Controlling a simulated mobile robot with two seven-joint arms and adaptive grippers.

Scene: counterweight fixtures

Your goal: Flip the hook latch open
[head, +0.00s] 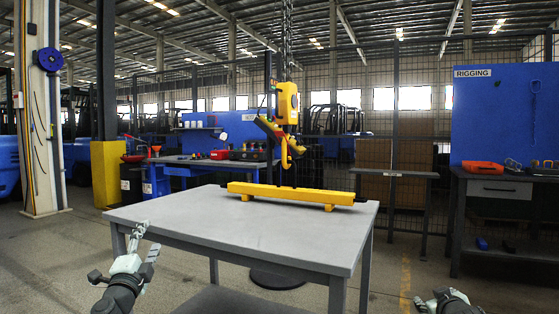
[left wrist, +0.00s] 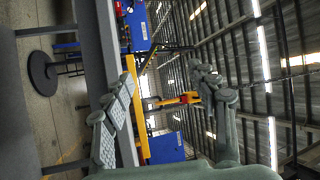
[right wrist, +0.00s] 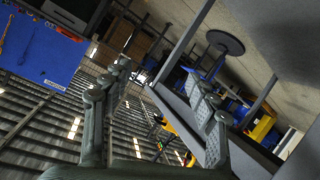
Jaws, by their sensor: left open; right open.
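A yellow hoist block (head: 287,103) hangs on a chain above the grey table (head: 240,225), with a yellow hook (head: 286,154) at its lower end. The hook's latch is too small to make out, so I cannot tell if it is open or shut. A yellow beam (head: 290,194) lies on the table below the hook. My left gripper (head: 146,243) is open and empty at the table's near left corner, well away from the hook; its spread fingers show in the left wrist view (left wrist: 162,76). My right gripper (head: 437,299) is open and empty, low at right, beyond the table's edge; its right wrist view (right wrist: 156,73) shows spread fingers.
The tabletop between my left gripper and the beam is clear. A dark upright post (head: 268,110) stands by the hoist. A mesh fence runs behind.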

